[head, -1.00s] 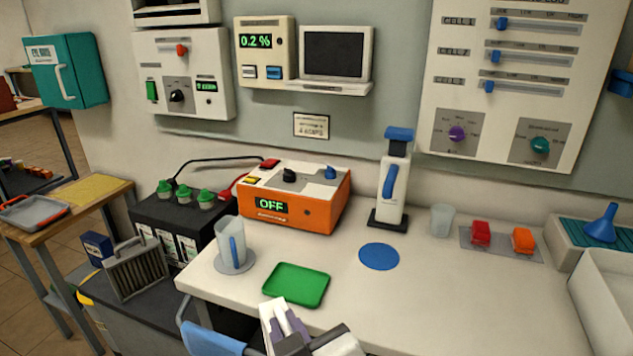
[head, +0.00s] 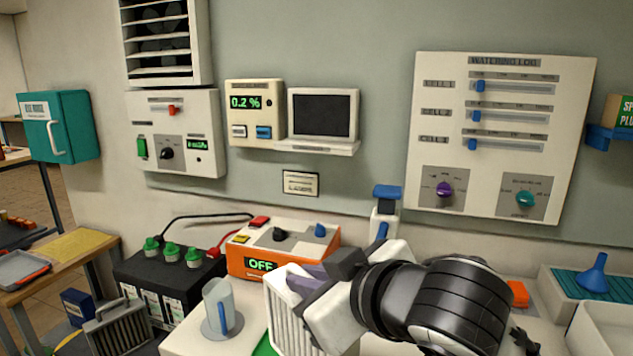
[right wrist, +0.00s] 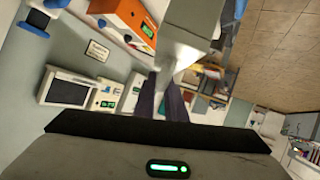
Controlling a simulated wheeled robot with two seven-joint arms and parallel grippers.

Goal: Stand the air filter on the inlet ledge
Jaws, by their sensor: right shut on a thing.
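A white, pleated air filter (head: 287,318) is held upright in my right gripper (head: 312,283), low in the middle of the head view. The gripper is shut on its upper right part, and its lower end is cut off by the picture's edge. In the right wrist view, the fingers (right wrist: 160,97) close on a pale block (right wrist: 190,45) that appears to be the filter. A slatted inlet (head: 160,38) is on the wall at upper left, with a pale lower edge (head: 165,78); I cannot clearly make out a separate ledge. My left gripper is not in view.
The orange charger (head: 330,243) stands behind the filter, and a clear jug (head: 217,300) is left of it. A switch panel (head: 205,135) and a meter (head: 255,95) project below and beside the inlet. A grey filter-like part (head: 115,330) stands at lower left.

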